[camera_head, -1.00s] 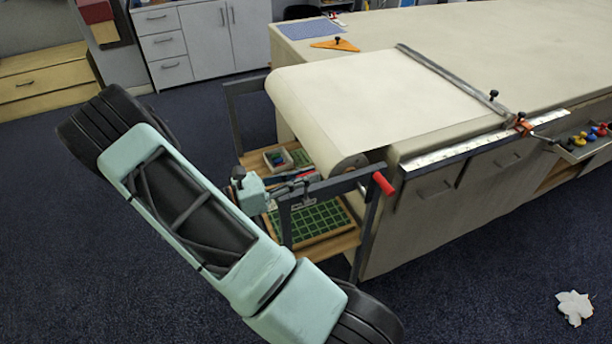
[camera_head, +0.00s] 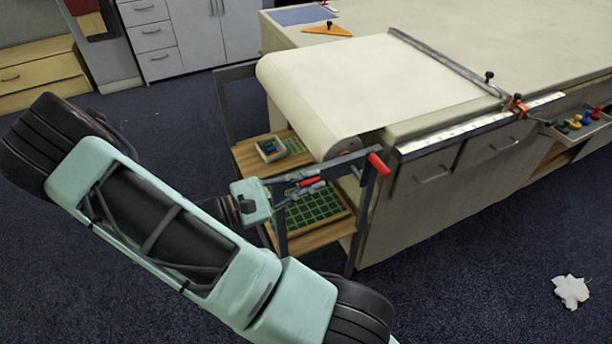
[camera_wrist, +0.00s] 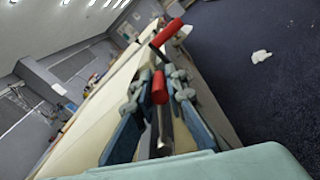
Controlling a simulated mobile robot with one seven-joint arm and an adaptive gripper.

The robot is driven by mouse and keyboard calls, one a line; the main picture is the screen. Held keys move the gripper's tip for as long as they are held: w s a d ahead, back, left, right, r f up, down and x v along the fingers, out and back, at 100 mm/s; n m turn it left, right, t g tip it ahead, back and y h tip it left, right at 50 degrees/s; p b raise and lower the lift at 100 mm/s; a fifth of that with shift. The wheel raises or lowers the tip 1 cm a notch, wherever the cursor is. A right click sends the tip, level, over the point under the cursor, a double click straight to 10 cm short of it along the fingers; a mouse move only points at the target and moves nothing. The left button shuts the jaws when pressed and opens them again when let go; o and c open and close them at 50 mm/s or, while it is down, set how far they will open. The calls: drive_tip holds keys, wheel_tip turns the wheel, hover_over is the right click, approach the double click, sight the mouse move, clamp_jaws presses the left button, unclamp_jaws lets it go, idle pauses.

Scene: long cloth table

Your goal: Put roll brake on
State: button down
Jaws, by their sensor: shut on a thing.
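A red-gripped lever, which looks like the roll brake (camera_head: 311,182), is at the end frame of the paper roll. It also shows in the wrist view (camera_wrist: 159,87), with a metal shaft below its red grip. My gripper (camera_head: 308,181) is shut on this lever; in the wrist view its fingers (camera_wrist: 160,82) stand on both sides of the red grip. The paper roll (camera_head: 305,105) hangs at the table's near end. Its sheet lies over the tabletop. The fingers hide part of the lever and its mount.
A second red handle (camera_head: 379,165) sticks out from the dark frame just right of my gripper; it also shows in the wrist view (camera_wrist: 167,32). Shelves under the roll hold a green gridded mat (camera_head: 315,212) and a small box (camera_head: 270,149). Crumpled paper (camera_head: 571,291) lies on open floor.

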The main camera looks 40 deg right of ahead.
drive_tip(key=shift+s+a+f+m+b, duration=0.15)
drive_tip(key=shift+s+f+m+b, duration=0.35)
drive_tip(key=shift+f+m, duration=0.25)
drive_tip(key=shift+s+a+f+m+b, duration=0.1)
drive_tip(key=shift+s+f+m+b, duration=0.4)
drive_tip(key=shift+f+m, duration=0.3)
drive_tip(key=shift+s+a+f+m+b, duration=0.15)
drive_tip(key=shift+s+f+m+b, duration=0.25)
drive_tip(key=shift+f+m+b, duration=0.35)
drive_tip(key=c, duration=1.9)
unclamp_jaws()
drive_tip(key=shift+r, duration=0.1)
drive_tip(key=shift+c, duration=0.2)
drive_tip(key=v, duration=1.2)
